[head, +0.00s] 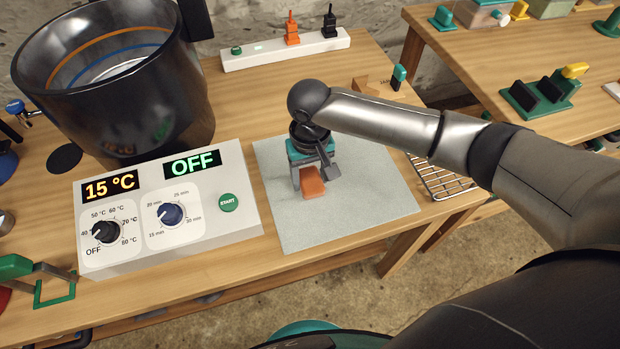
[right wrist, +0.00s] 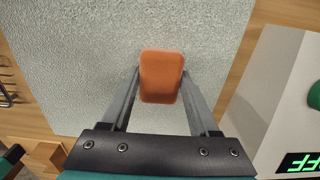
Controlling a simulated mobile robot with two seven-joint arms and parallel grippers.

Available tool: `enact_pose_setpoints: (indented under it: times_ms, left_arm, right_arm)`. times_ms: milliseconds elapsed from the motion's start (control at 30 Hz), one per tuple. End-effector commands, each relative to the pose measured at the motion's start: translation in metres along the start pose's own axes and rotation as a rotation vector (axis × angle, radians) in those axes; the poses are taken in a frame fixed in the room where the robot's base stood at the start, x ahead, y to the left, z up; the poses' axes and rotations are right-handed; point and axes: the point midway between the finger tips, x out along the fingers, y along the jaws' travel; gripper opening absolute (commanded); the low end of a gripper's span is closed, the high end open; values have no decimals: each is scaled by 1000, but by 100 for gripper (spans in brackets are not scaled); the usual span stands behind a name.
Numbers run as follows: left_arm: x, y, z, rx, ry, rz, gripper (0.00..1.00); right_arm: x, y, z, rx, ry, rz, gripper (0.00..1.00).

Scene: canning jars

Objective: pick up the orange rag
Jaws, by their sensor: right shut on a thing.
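The orange rag (head: 312,183) is a small folded block over the grey mat (head: 350,215). In the right wrist view the rag (right wrist: 161,76) sits between the two fingers of my right gripper (right wrist: 160,84), with a fingertip against each side. In the head view my right gripper (head: 310,178) points down over the mat and is shut on the rag. I cannot tell whether the rag still touches the mat. My left gripper is not in view.
A control panel (head: 240,185) and a large black pot (head: 150,90) stand left of the mat. A wire rack (head: 445,178) lies to the right. A power strip (head: 285,50) is behind. A second table (head: 480,60) is at the back right.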

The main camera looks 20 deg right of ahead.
Motion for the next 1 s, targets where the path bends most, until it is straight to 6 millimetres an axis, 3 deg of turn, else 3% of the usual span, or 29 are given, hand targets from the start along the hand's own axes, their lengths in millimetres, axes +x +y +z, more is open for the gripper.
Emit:
enact_pose_setpoints:
  times_ms: [167,267,700,900,1000]
  left_arm:
    - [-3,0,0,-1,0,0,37]
    - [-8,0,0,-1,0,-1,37]
    - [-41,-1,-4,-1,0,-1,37]
    - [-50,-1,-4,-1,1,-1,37]
    - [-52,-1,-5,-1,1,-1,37]
  right_arm:
    - [-7,0,0,0,1,0,8]
    - [-23,0,-1,0,3,-2,8]
    - [-144,0,-1,0,4,-2,8]
    - [-183,-1,-1,-1,3,-2,8]
    - [-193,0,-1,0,1,-1,8]
